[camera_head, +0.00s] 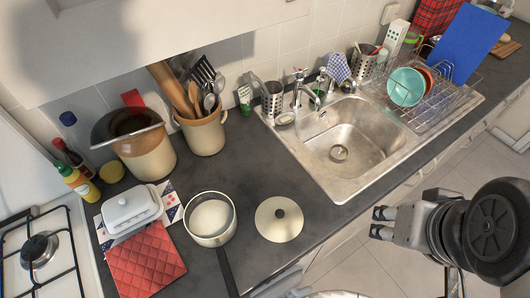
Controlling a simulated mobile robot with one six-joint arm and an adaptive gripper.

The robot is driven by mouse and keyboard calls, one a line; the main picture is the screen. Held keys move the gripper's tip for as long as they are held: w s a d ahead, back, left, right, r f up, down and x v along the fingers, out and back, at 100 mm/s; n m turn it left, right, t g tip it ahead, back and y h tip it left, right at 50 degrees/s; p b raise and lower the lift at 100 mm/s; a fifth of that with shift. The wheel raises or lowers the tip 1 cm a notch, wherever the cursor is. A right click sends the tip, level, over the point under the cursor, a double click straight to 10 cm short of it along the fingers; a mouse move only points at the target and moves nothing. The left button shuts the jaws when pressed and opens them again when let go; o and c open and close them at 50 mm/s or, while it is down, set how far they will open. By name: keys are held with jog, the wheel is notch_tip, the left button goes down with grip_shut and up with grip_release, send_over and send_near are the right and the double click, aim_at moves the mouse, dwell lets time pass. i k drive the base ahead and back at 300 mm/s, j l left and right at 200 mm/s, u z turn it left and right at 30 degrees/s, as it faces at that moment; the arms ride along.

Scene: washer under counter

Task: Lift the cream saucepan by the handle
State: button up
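The cream saucepan (206,237) stands upright on the dark counter, left of centre in the head camera view. It has no lid on, and its inside looks pale. Its long dark handle (227,271) points down toward the counter's front edge. My gripper (380,222) is at the right, out past the counter's front edge and well to the right of the saucepan. It points left, and its two dark fingertips are apart with nothing between them. Nothing hides the saucepan, but the handle's far end meets the bottom of the picture.
A cream lid (279,225) lies right of the saucepan. A red quilted pad (145,262) and a white butter dish (130,206) are close on its left. Crocks (202,133) stand behind. The sink (355,135) and dish rack (428,105) are to the right; the hob (38,252) is far left.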

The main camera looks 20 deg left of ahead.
aim_at(218, 241)
jog(key=u, duration=1.85)
jog(key=k+l, duration=0.15)
jog(key=k, duration=0.2)
jog(key=k+l+z, duration=0.15)
jog(key=k, duration=0.2)
